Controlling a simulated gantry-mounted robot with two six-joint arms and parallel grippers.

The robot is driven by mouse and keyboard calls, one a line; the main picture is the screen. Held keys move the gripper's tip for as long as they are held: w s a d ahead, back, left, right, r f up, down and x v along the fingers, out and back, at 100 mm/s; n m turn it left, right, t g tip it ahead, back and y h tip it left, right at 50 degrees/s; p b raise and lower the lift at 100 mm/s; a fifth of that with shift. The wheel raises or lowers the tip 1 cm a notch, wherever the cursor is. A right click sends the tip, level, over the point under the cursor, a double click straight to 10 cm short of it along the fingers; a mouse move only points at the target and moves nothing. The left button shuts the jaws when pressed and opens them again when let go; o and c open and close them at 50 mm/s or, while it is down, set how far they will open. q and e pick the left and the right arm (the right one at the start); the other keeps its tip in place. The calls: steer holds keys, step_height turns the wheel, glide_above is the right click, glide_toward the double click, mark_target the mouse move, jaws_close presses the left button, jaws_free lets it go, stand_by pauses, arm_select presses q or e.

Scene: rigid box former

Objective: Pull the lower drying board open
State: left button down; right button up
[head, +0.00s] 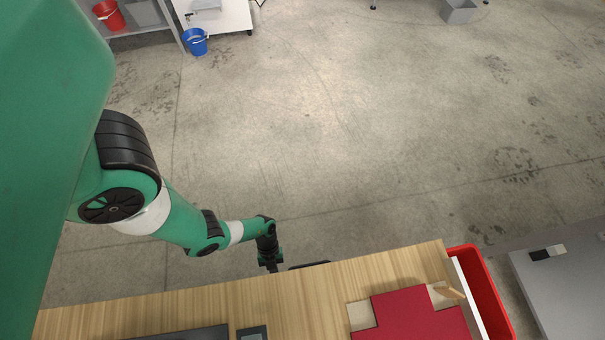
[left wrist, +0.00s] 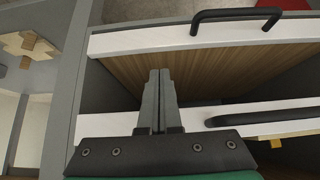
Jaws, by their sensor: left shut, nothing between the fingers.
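In the left wrist view, a wooden board (left wrist: 215,72) shows behind a white front (left wrist: 150,38) with a black bar handle (left wrist: 235,14); this board appears to stand out from the unit, and is probably the lower one. A second white front (left wrist: 195,114) with a black handle (left wrist: 265,116) runs across nearer the camera. My left gripper (left wrist: 159,72) is shut and empty. Its fingertips appear over the wooden surface, apart from both handles; their height above it is unclear. In the head view this gripper (head: 269,269) is at the table's far edge. My right gripper is out of view.
The wooden worktop (head: 300,295) carries a red cross-shaped sheet (head: 400,308). A red bin (head: 485,285) stands at its right end. A grey frame (left wrist: 62,85) borders the boards on the left in the wrist view.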

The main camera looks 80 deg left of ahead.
arm_select(q)
steer(key=b+x, duration=0.4)
steer(key=x, duration=0.2)
steer(key=shift+f, duration=0.3)
steer(key=shift+w+d+f+b, duration=0.1)
steer(key=shift+d+f+b, duration=0.25)
steer(key=shift+d, duration=0.1)
steer(key=shift+r, duration=0.1)
